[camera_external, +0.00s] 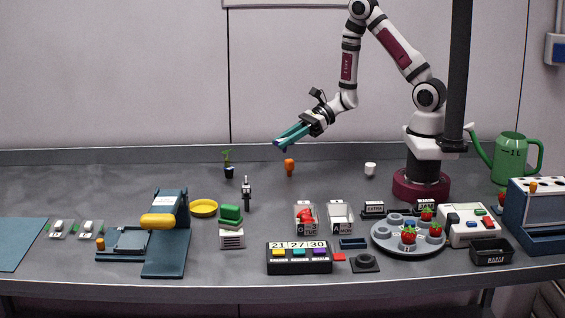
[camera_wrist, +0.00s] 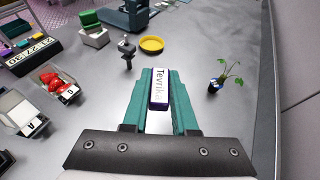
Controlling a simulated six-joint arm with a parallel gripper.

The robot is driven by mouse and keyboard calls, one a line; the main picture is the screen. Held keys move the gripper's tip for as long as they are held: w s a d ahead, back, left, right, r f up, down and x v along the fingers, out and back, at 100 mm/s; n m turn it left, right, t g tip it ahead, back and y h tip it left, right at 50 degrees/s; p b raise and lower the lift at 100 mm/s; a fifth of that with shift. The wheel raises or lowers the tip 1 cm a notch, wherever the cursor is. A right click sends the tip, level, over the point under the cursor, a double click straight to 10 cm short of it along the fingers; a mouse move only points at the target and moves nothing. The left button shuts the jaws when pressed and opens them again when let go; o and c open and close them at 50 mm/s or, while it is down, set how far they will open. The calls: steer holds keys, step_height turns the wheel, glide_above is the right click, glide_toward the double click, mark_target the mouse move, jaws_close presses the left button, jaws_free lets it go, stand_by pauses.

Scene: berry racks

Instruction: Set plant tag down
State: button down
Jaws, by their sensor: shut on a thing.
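My gripper (camera_external: 279,144) is raised above the back of the grey bench, its teal fingers pointing down to the left. In the wrist view my gripper (camera_wrist: 160,88) is shut on the plant tag (camera_wrist: 159,90), a small block with a purple edge and a white face lettered "Tevrika". The tag is between the fingertips, clear of the bench. In the external view a bit of dark blue at the fingertips is too small to make out. A small seedling in a dark pot (camera_external: 229,171) stands on the bench to the left and below; it also shows in the wrist view (camera_wrist: 215,86).
An orange peg-like object (camera_external: 290,167) and a white cup (camera_external: 370,169) stand near the back. A yellow dish (camera_external: 203,207), clear punnets (camera_external: 340,217), a round berry rack (camera_external: 390,246) and a display box (camera_external: 298,260) stand further forward. Bench around the seedling is mostly clear.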

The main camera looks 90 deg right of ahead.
mark_target(323, 203)
steer(key=s+a+n+g+y, duration=0.6)
steer(key=s+a+n, duration=0.1)
steer(key=s+a, duration=0.2)
steer(key=shift+n+g+y, duration=0.3)
steer(key=shift+n+g, duration=0.2)
steer(key=f, duration=0.6)
steer(key=s+a+f, duration=0.1)
steer(key=f, duration=0.3)
steer(key=shift+f, duration=0.3)
steer(key=c, duration=0.7)
jaws_free()
steer(key=shift+f, duration=0.1)
